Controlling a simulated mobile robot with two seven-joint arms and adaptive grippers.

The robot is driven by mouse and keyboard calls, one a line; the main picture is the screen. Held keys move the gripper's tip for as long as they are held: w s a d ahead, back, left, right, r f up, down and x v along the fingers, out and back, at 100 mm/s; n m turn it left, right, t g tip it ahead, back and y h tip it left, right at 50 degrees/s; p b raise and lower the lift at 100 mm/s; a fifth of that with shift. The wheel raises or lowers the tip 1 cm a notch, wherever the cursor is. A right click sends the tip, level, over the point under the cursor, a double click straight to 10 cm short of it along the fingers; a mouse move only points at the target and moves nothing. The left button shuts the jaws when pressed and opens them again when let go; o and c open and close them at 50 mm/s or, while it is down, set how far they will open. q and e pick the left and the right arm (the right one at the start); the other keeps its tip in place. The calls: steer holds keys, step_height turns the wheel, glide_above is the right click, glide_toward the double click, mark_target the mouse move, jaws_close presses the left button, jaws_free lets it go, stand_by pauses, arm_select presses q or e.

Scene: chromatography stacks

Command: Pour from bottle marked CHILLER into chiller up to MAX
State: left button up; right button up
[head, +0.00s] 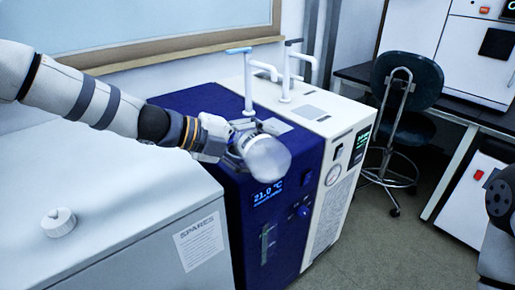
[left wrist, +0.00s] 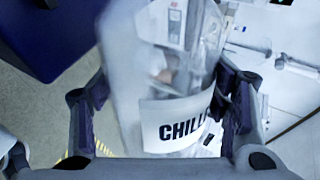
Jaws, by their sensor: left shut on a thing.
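My left gripper (head: 236,142) is shut on a clear, pale bottle (head: 266,157) above the front top of the dark blue unit. The bottle is tilted, with one rounded end towards the head camera. In the left wrist view the bottle (left wrist: 165,65) sits between the fingers (left wrist: 165,110), and its white label reads "CHILL", the rest hidden. The chiller appears to be the blue unit (head: 190,101), with a "21.0 °C" display and a narrow sight gauge (head: 267,243) on its front. The MAX mark and liquid level are too small to read. Any filling opening is hidden. My right gripper is out of view.
A white cap (head: 59,222) lies on the pale cabinet (head: 110,195) marked "SPARES" at left. A white unit (head: 325,125) with a dial stands right of the blue one. Taps (head: 248,80) rise behind. A chair (head: 405,85) stands further right.

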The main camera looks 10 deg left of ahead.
arm_select(q)
steer(key=shift+r, duration=0.15)
steer(key=shift+s+d+r+m+t+y, duration=0.2)
steer(key=shift+s+d+m+t+y, duration=0.15)
steer(key=shift+m+t, duration=0.45)
steer(key=shift+a+r, duration=0.1)
steer(key=shift+r, duration=0.05)
steer(key=shift+s+m, duration=0.1)
steer(key=shift+m, duration=0.4)
steer(key=shift+r+m+t+y, duration=0.5)
steer(key=shift+r+m, duration=0.1)
steer(key=shift+r, duration=0.15)
steer(key=shift+r, duration=0.1)
